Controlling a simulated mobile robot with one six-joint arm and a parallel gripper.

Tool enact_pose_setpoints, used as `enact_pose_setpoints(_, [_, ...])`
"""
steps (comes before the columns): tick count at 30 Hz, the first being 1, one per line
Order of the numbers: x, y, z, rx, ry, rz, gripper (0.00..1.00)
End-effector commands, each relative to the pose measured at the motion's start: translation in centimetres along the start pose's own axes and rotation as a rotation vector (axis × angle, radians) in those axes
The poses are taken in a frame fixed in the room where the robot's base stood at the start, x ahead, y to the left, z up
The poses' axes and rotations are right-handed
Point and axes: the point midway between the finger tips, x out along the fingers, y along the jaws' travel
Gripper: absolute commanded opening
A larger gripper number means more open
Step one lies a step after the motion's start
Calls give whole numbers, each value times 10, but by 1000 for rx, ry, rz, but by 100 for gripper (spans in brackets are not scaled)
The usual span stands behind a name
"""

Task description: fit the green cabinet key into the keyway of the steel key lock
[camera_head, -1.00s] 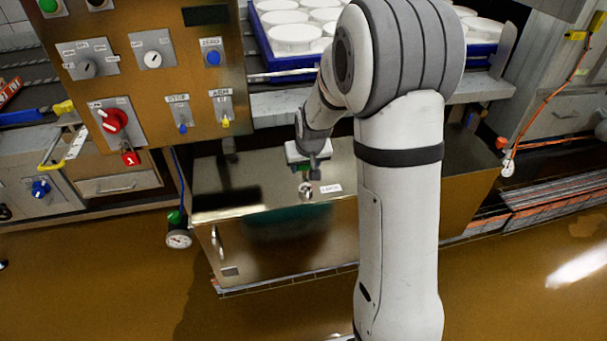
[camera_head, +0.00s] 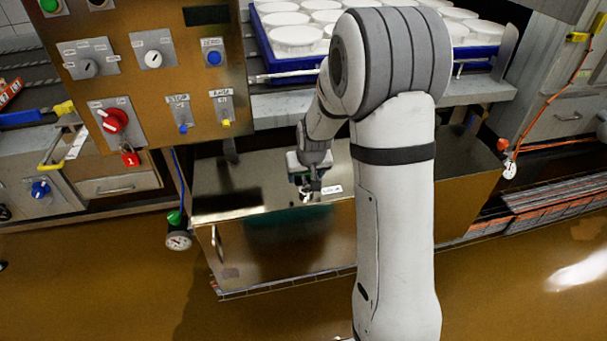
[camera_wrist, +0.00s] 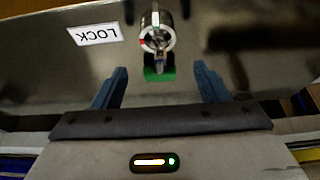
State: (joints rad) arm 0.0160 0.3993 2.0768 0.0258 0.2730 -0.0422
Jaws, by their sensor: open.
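The steel key lock (camera_wrist: 144,38) is a round metal cylinder with a small red mark, on the metal cabinet beside a white LOCK label. In the head view the lock (camera_head: 306,197) is partly covered by my gripper (camera_head: 311,186). The green cabinet key (camera_wrist: 159,74) shows in the wrist view right at the lock's lower edge, its metal part meeting the lock face. How deep it sits in the keyway I cannot tell. My gripper (camera_wrist: 160,86) is open, its two blue-grey fingers apart on either side of the key with clear gaps, touching neither side.
The white LOCK label (camera_wrist: 96,34) lies left of the lock in the wrist view. A control panel (camera_head: 150,95) with knobs and switches stands to the left. A blue tray (camera_head: 272,62) of white round moulds is behind my arm.

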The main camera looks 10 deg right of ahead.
Motion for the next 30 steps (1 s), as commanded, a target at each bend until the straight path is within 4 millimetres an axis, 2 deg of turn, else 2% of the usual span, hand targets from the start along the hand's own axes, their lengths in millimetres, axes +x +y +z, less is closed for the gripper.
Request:
enact_pose_setpoints(5, [-9,0,-2,0,3,0,67])
enact_pose_setpoints(8, [-26,0,-2,1,3,0,67])
enact_pose_setpoints(15, [-79,1,-3,1,4,0,67])
enact_pose_setpoints(21, [-111,1,-2,2,2,1,67])
enact_pose_setpoints(25, [-120,1,-1,2,1,1,67])
enact_pose_setpoints(30, [-123,1,-1,2,0,1,67])
